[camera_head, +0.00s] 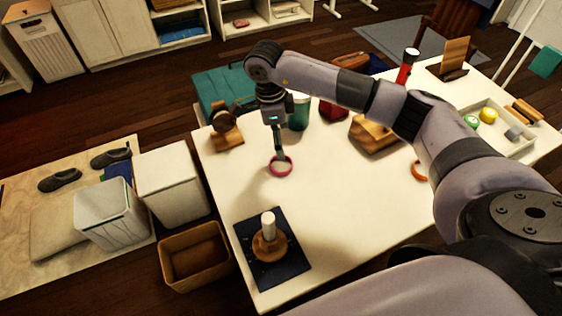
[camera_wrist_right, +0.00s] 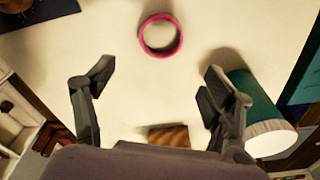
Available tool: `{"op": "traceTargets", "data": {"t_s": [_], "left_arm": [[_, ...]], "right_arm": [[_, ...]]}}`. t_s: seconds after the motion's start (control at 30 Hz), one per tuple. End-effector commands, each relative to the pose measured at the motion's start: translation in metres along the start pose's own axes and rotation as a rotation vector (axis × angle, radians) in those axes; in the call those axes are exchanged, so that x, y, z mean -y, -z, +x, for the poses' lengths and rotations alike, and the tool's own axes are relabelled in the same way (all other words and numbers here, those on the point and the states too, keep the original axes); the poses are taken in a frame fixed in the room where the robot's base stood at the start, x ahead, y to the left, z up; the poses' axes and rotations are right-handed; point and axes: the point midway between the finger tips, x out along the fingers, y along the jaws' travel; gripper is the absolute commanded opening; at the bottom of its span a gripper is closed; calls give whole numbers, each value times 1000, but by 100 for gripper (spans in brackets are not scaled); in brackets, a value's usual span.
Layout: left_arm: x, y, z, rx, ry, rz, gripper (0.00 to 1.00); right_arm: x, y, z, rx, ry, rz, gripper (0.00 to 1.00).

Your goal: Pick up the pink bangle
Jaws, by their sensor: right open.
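The pink bangle (camera_head: 281,175) lies flat on the white table, left of the table's middle in the head view. In the right wrist view the bangle (camera_wrist_right: 160,54) is at the top centre, beyond the fingertips. My right gripper (camera_head: 278,154) points down at the bangle's far edge in the head view. In the right wrist view my right gripper (camera_wrist_right: 157,76) has its fingers wide apart, with only bare tabletop between them. My left gripper is not in view.
A green cup (camera_head: 299,112) stands close behind the gripper; a wooden stand (camera_head: 226,138) is to its left. A wooden peg holder (camera_head: 268,245) sits on a dark mat (camera_head: 293,272) at the front. An orange ring (camera_head: 418,171) lies to the right. Tabletop around the bangle is clear.

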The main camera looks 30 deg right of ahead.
Motion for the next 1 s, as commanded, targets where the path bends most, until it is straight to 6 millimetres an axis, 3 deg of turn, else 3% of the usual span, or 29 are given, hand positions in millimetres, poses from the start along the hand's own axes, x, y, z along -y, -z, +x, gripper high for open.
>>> {"op": "traceTargets", "data": {"t_s": [0.13, 0.43, 0.7, 1.0], "left_arm": [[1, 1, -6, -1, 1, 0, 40], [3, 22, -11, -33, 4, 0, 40], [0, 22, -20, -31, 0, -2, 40], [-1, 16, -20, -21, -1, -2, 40]], "right_arm": [[-1, 0, 28, -1, -4, -1, 77], [-1, -3, 51, -1, -3, -1, 77], [-2, -8, 89, -1, -3, 0, 77], [-2, -9, 96, 1, 0, -1, 77]]}}
